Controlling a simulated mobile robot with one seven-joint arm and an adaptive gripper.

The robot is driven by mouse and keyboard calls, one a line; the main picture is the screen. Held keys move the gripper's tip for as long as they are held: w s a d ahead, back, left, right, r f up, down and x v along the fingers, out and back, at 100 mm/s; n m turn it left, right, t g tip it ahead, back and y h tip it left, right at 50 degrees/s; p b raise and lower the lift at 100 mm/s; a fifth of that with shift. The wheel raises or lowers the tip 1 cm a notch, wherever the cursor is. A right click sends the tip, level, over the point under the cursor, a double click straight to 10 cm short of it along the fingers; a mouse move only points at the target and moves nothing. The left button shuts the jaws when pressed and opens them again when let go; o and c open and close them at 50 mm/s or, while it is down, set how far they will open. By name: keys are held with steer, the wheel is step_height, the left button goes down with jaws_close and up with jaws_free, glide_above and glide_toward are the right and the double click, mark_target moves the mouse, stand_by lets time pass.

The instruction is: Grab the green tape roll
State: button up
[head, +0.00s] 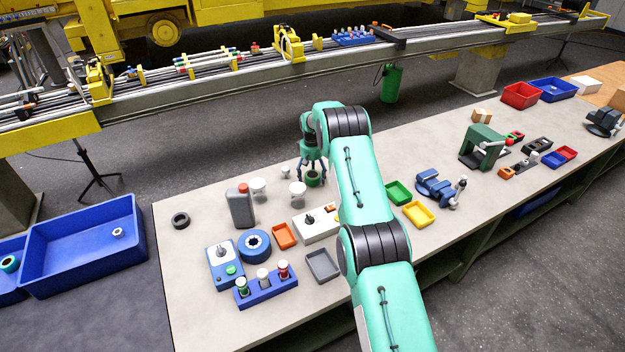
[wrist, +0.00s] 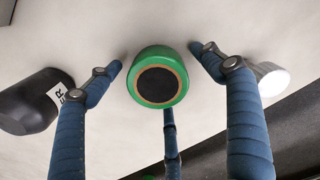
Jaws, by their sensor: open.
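The green tape roll (wrist: 158,78) lies flat on the workbench; its ring and dark centre face up in the wrist view. In the head view the green tape roll (head: 313,178) shows just under my gripper (head: 312,172), near the bench's back edge. In the wrist view my gripper (wrist: 160,75) is open, with one finger to the left of the roll, one to the right and a third below it in the picture. The fingers look apart from the roll, and nothing is held. In the head view the fingers partly hide the roll.
A dark grey bottle (head: 240,207) stands left of my gripper; it also shows in the wrist view (wrist: 36,100). White-topped jars (head: 297,192) stand close by on the left. Bins and tools crowd the bench's front. The back edge of the workbench (head: 215,185) is near.

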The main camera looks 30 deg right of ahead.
mark_target(312, 174)
steer(key=c, duration=1.3)
steer(key=shift+r, duration=0.15)
step_height(312, 174, up, 10)
steer(key=shift+f+p, duration=0.1)
steer(key=shift+p, duration=0.2)
